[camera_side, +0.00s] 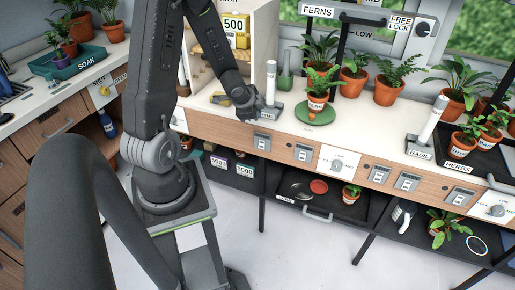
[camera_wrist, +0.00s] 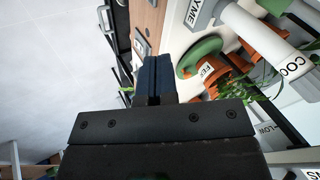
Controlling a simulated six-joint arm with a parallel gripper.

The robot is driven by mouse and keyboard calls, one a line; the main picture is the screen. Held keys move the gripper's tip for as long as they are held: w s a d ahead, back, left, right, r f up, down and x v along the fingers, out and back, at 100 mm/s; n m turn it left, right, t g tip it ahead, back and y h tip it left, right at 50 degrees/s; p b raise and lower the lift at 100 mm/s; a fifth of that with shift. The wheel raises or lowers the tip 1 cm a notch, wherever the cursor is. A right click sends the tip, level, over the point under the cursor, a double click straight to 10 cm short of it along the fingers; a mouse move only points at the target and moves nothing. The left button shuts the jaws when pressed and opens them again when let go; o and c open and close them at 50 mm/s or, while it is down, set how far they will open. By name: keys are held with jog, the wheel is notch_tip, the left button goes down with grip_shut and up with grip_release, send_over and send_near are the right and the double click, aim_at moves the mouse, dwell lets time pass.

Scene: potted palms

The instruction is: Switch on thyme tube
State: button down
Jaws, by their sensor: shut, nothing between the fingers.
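The thyme tube (camera_side: 271,80) is a white upright cylinder on a grey base at the bench's front edge. In the wrist view the white tube (camera_wrist: 262,36) slants across the upper right, by a partly cut-off label ending "YME". I cannot tell whether it is lit. A switch plate (camera_side: 262,141) is on the wooden front below its base; a plate also shows in the wrist view (camera_wrist: 142,42), just beyond my fingertips. My gripper (camera_side: 247,108) is shut and empty, left of the tube base; its dark blue fingers (camera_wrist: 154,72) are together in the wrist view.
A potted fern (camera_side: 317,95) on a green saucer (camera_side: 315,116) stands right of the tube. The basil tube (camera_side: 432,118) is farther right. More switch plates (camera_side: 303,153) and a dial (camera_side: 338,163) line the front. Floor in front is clear.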

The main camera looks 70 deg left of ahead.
aim_at(262, 144)
jog(key=s+f+m+h, duration=0.1)
jog(key=s+f, duration=0.1)
jog(key=f, duration=0.3)
jog(key=s+a+f+m+t+h, duration=0.1)
jog(key=s+f, duration=0.2)
jog(key=f, duration=0.3)
jog(key=shift+s+a+f+h, duration=0.2)
jog(key=shift+s+f+h, duration=0.1)
jog(key=shift+h, duration=0.1)
jog(key=shift+f, duration=0.1)
jog(key=shift+w+a+f, duration=0.6)
jog(key=shift+w+f, duration=0.8)
jog(key=shift+w+a+f, duration=0.55)
jog(key=shift+w+f, duration=0.9)
jog(key=shift+w+a+f, duration=0.6)
jog(key=shift+w+f, duration=0.8)
